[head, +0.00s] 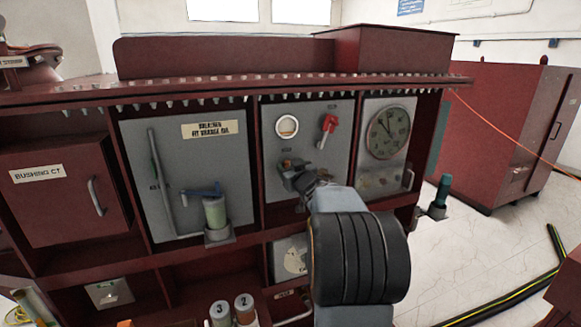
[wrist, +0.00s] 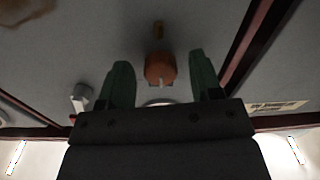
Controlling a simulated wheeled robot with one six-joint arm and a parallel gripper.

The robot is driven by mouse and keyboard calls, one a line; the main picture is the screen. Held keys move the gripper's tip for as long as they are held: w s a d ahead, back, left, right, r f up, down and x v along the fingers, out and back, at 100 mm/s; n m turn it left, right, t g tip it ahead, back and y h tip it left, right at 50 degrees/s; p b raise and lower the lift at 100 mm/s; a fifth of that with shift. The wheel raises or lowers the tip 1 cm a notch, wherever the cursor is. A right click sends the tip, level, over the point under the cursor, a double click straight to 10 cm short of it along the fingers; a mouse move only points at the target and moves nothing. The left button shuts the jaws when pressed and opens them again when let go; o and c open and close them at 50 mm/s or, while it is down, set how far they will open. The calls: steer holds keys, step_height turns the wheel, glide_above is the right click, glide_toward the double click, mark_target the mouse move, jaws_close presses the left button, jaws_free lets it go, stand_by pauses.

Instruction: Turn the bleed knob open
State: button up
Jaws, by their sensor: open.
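An orange-brown round knob (wrist: 160,69), which looks like the bleed knob, sits on a grey panel in the wrist view. My gripper (wrist: 160,64) is open, with one green finger on each side of the knob and a visible gap to each. I cannot tell how deep the fingers reach around it. In the head view my gripper (head: 297,180) is at the lower part of the middle grey panel (head: 303,107) and hides most of the knob area.
A red lever (head: 328,127) and a round sight glass (head: 287,126) are above my gripper on the same panel. A dial gauge (head: 389,132) is to the right. A breather jar (head: 215,212) with a blue handle is to the left. A pale lever (wrist: 82,96) shows beside the left finger.

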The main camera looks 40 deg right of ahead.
steer(key=shift+w, duration=0.2)
steer(key=shift+c, duration=0.4)
steer(key=c, duration=0.8)
steer(key=shift+c, duration=0.2)
steer(key=shift+f+n, duration=0.1)
steer(key=shift+n, duration=0.2)
steer(key=n+b, duration=0.4)
steer(key=n, duration=0.4)
steer(key=n+b, duration=0.5)
steer(key=n, duration=0.3)
steer(key=shift+d+r+n+g, duration=0.1)
steer(key=shift+r+n+g, duration=0.1)
steer(key=shift+n+g, duration=0.1)
steer(key=shift+n, duration=0.3)
